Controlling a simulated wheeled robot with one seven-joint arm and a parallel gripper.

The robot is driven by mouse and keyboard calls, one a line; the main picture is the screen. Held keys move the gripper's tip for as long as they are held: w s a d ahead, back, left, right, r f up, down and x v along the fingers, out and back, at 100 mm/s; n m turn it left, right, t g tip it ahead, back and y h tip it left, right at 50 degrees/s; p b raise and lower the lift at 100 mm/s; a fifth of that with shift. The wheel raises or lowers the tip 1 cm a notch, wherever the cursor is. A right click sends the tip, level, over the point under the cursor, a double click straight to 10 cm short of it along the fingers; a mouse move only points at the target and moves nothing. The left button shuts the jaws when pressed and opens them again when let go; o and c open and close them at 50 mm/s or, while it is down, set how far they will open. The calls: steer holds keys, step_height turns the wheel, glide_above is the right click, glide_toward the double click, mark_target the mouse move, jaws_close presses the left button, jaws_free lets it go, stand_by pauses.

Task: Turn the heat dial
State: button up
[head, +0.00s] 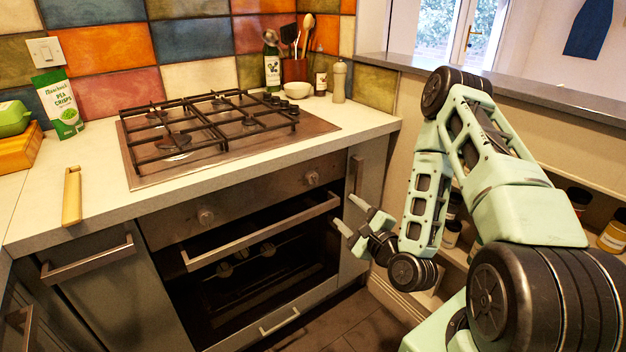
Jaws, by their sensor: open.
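The oven's steel front panel below the counter carries two round dials: a left dial (206,216) and a right dial (312,178). Their markings are too small to read, so I cannot tell which is the heat dial. My gripper (345,210) is open and empty, to the right of the oven front. In the picture it is below and to the right of the right dial, apart from it. Both fingers point left toward the oven. Neither dial is covered by my arm.
The oven handle (262,235) juts out below the dials. Round shapes show in the dark oven front (225,290). A gas hob (215,125) sits above. A pot of utensils (295,70), bottles and a white bowl (297,90) stand at the back. Shelves with jars are at right.

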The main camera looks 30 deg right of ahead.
steer(key=b, duration=0.5)
glide_toward(315, 181)
steer(key=w, duration=0.6)
steer(key=w+p, duration=0.1)
steer(key=w, duration=0.2)
steer(key=shift+w+d, duration=0.35)
steer(key=c, duration=1)
